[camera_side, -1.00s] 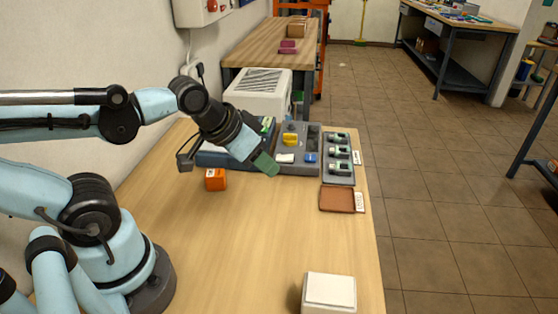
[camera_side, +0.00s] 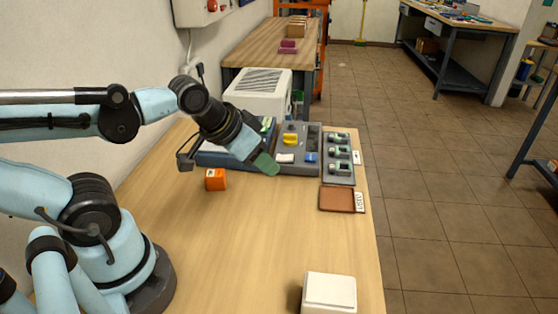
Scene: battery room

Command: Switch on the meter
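My gripper (camera_side: 265,163) reaches down from the left, its green tip at the front left of a grey panel (camera_side: 298,168). Its two fingers cannot be told apart from this side, and nothing is seen held. A dark blue unit (camera_side: 222,158) lies beside the panel, partly hidden behind my gripper. I cannot tell for certain which device is the meter. The panel carries a yellow part (camera_side: 290,139), a white block (camera_side: 285,158) and a blue block (camera_side: 310,158). A small orange box (camera_side: 215,179) stands left of my gripper, apart from it.
A dark rack with several green-and-white modules (camera_side: 340,152) adjoins the panel on the right. In front of it lies a brown tray (camera_side: 337,199). A white box (camera_side: 329,292) stands at the near edge. A white vented case (camera_side: 258,93) is behind. The table's middle is clear.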

